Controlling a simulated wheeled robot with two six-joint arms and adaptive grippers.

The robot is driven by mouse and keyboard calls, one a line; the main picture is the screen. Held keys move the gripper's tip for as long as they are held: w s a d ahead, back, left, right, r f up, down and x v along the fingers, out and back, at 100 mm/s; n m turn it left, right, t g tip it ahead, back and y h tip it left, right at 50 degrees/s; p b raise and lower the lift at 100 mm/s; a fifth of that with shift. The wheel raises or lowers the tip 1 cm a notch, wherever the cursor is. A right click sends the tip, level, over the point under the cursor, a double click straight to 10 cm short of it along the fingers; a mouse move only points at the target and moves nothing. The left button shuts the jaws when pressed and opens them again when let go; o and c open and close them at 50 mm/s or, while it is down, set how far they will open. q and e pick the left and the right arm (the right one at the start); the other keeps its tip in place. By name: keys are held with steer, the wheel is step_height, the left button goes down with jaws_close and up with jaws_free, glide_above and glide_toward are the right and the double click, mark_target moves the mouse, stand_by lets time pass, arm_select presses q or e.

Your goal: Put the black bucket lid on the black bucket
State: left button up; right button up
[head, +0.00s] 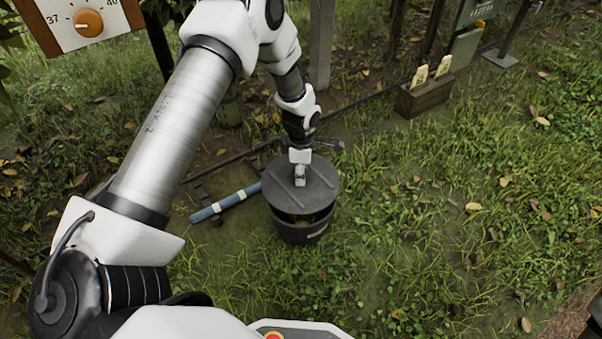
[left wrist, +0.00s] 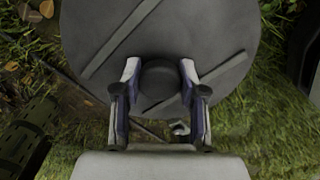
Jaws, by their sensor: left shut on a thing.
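The black bucket (head: 301,233) stands on the grass in the middle of the head view. The round black bucket lid (head: 318,189) is over its mouth, with a dark gap showing between lid and bucket at the front. My left gripper (head: 300,179) is above the lid, shut on its knob. In the left wrist view the lid (left wrist: 215,35) fills the upper middle, with ridges across it. Its round dark knob sits between the two fingers of my left gripper (left wrist: 160,80). Whether the lid touches the rim at the back is hidden. My right gripper is not in view.
A blue tube with white bands (head: 226,202) lies on the ground left of the bucket. A wooden box with tags (head: 424,95) stands at the back right. A dial panel (head: 88,22) is at the top left. Grass right of the bucket is open.

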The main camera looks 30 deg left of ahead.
arm_select(q)
steer(key=shift+f+b, duration=2)
steer(key=shift+b, duration=0.8)
steer(key=shift+f+p, duration=0.15)
steer(key=shift+p, duration=0.3)
steer(key=shift+f, duration=1.15)
steer(key=o, duration=1.3)
step_height(320, 180, up, 6)
steer(key=p, duration=0.7)
steer(key=shift+r, duration=0.15)
